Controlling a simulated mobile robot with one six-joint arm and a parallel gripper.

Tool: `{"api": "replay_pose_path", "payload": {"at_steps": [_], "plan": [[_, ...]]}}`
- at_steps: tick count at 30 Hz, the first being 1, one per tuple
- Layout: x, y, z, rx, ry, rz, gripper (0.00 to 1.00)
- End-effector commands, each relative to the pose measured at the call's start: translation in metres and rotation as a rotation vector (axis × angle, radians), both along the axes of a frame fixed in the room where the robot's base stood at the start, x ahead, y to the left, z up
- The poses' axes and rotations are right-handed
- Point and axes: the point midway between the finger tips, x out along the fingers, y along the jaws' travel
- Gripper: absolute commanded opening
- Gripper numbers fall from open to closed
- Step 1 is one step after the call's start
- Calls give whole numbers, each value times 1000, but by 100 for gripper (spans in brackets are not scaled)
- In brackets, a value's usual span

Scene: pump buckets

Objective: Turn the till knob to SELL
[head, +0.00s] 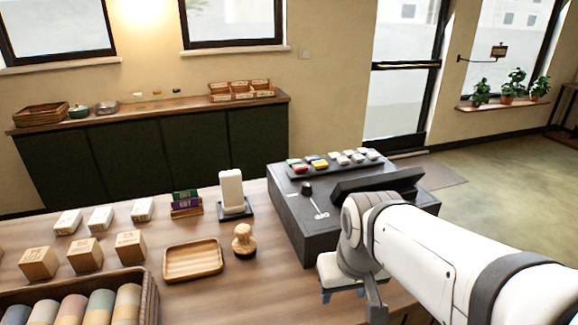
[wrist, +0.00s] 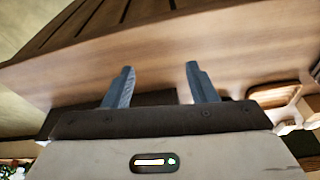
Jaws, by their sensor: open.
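The till (head: 312,233) is a dark box on the wooden counter, right of centre in the head view. A small black knob (head: 306,188) stands on its sloped top, near the left side, with pale markings running down from it. Any lettering there is too small to read, so I cannot tell the knob's setting. My gripper (head: 343,294) is below and in front of the till, apart from the knob, partly hidden by my arm. In the wrist view my gripper (wrist: 157,82) is open, with nothing between its two blue-grey fingers.
Coloured and white keys (head: 335,159) and a dark tilted screen (head: 376,181) top the till. A wooden stamp (head: 243,240), a wooden tray (head: 193,262) and a white card stand (head: 231,192) sit left of it. The counter (head: 290,290) has bare wood before the till.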

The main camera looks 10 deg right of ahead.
Motion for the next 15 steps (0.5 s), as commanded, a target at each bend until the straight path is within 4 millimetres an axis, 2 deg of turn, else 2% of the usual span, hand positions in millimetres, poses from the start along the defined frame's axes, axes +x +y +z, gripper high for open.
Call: {"api": "replay_pose_path", "payload": {"at_steps": [5,9,15], "plan": [[65,5,36,14,12,146,53],[136,3,62,36,6,331,53],[236,-7,80,65,-38,600,53]]}}
